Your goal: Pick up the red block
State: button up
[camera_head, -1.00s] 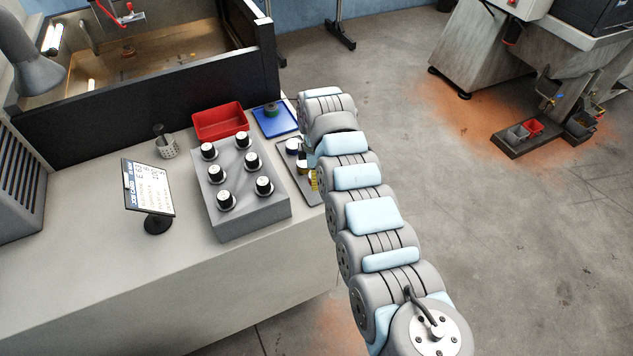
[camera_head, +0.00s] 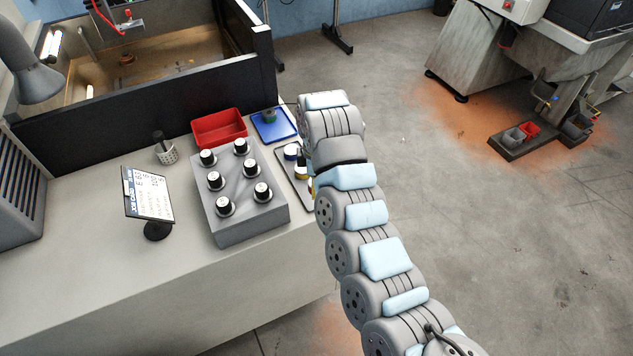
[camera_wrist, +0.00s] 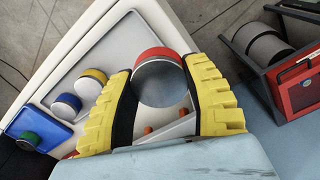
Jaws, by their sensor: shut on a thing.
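The red block (camera_wrist: 157,53) is a short cylinder with a red side band and a grey end face, in the middle of the wrist view. My gripper (camera_wrist: 160,75) has its two yellow ribbed fingers closed on either side of it. The block looks much larger than the cylinders on the grey tray (camera_wrist: 110,40), so it seems nearer the camera; the gap beneath it cannot be judged. In the head view my arm hides the red block and most of the gripper.
The tray holds a blue-banded cylinder (camera_wrist: 65,107) and a yellow-banded one (camera_wrist: 92,83). A green cylinder (camera_wrist: 28,141) stands on a blue tray (camera_head: 284,130). In the head view a grey block with several black-topped electrodes (camera_head: 250,226) and a red bin (camera_head: 219,128) are left of my arm.

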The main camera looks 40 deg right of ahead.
jog(key=shift+s+a+r, duration=0.25)
jog(key=shift+s+a, duration=0.15)
jog(key=shift+s, duration=0.3)
jog(key=shift+s+a+r+p, duration=0.2)
jog(key=shift+r+p, duration=0.15)
jog(key=shift+a+r+p, duration=0.1)
jog(key=shift+r+p, duration=0.25)
jog(key=shift+p, duration=0.9)
jog(key=shift+s+a+r+p, duration=1.05)
jog(key=shift+s+a+p, duration=1.2)
jog(key=shift+p, duration=2.1)
notch_tip(320, 180, up, 14)
jog(key=d+p, duration=0.1)
jog(key=p, duration=1.3)
jog(key=shift+s+f+p, duration=0.2)
jog(key=shift+s+p, duration=0.1)
jog(key=shift+p, duration=0.05)
jog(key=shift+d, duration=0.1)
